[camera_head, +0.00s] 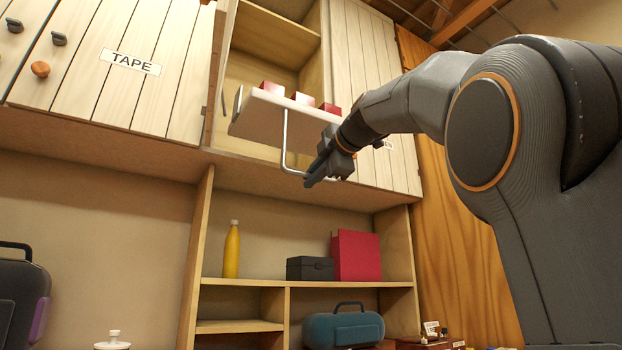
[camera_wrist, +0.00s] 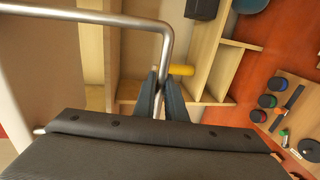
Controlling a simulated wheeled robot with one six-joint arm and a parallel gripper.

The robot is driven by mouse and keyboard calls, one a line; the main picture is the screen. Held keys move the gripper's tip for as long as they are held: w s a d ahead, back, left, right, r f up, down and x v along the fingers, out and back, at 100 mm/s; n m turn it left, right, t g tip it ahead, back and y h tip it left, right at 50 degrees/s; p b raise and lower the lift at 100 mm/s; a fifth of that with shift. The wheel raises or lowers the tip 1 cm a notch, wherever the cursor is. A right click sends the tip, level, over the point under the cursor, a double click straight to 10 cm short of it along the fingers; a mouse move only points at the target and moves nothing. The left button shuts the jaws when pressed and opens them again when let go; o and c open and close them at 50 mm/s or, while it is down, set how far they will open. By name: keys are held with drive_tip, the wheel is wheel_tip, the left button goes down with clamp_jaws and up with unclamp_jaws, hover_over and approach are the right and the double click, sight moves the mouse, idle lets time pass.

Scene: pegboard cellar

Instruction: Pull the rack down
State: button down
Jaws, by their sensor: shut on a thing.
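My gripper (camera_head: 312,178) is shut on the lower bar of the handle, below the rack. In the wrist view, the handle (camera_wrist: 100,14) bends at a corner and runs down between the two fingers of my gripper (camera_wrist: 160,88). The handle's far side is hidden behind my arm in the head view.
A closed cabinet door labelled TAPE (camera_head: 130,62) is at left; a similar door (camera_head: 368,60) is at right. Below, open shelves hold a yellow bottle (camera_head: 231,250), a black box (camera_head: 310,268), a red box (camera_head: 356,256) and a teal case (camera_head: 343,328). Space directly under the rack is clear.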

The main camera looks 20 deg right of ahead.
drive_tip(key=c, duration=1.8)
unclamp_jaws()
drive_tip(key=shift+s+f, duration=0.15)
drive_tip(key=shift+f, duration=0.1)
drive_tip(key=v, duration=0.7)
drive_tip(key=shift+s+d+r, duration=0.1)
drive_tip(key=shift+s, duration=0.25)
